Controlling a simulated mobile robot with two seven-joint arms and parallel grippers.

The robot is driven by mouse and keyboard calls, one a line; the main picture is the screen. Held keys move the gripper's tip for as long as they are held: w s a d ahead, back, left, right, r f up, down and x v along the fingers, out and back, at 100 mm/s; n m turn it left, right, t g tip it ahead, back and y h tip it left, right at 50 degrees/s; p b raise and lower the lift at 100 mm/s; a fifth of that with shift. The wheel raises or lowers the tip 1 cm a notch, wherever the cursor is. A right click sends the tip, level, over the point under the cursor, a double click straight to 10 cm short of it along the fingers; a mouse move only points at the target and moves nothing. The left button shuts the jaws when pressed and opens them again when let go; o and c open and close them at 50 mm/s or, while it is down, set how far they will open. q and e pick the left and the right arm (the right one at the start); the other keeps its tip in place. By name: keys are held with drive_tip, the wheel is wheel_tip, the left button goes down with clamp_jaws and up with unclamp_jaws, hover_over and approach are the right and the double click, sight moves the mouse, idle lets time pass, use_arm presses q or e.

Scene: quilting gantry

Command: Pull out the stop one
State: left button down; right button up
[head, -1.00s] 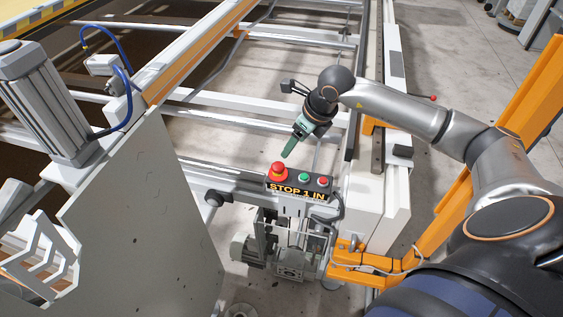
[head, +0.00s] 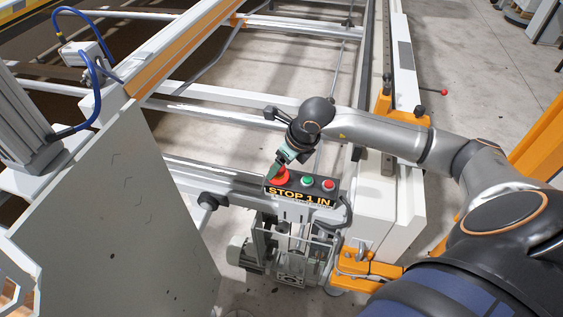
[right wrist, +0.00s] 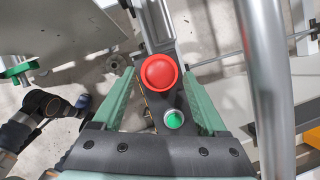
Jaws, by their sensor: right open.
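The red mushroom stop button (head: 279,176) sits at the left end of a dark control box labelled "STOP 1 IN" (head: 300,197). It also shows in the right wrist view (right wrist: 160,72), round and red. My right gripper (head: 273,170) is at the button from above in the head view. In the right wrist view its green fingers (right wrist: 158,76) are open, one on each side of the red cap, with gaps visible. The fingers partly cover the button in the head view. My left gripper is not in view.
On the same box, a green button (head: 307,181) and a smaller red button (head: 328,184) are to the right of the stop button. White frame rails surround the box. A grey panel (head: 120,210) stands to the left, and an orange bracket (head: 370,270) is at lower right.

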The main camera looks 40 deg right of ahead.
clamp_jaws()
idle(0.5)
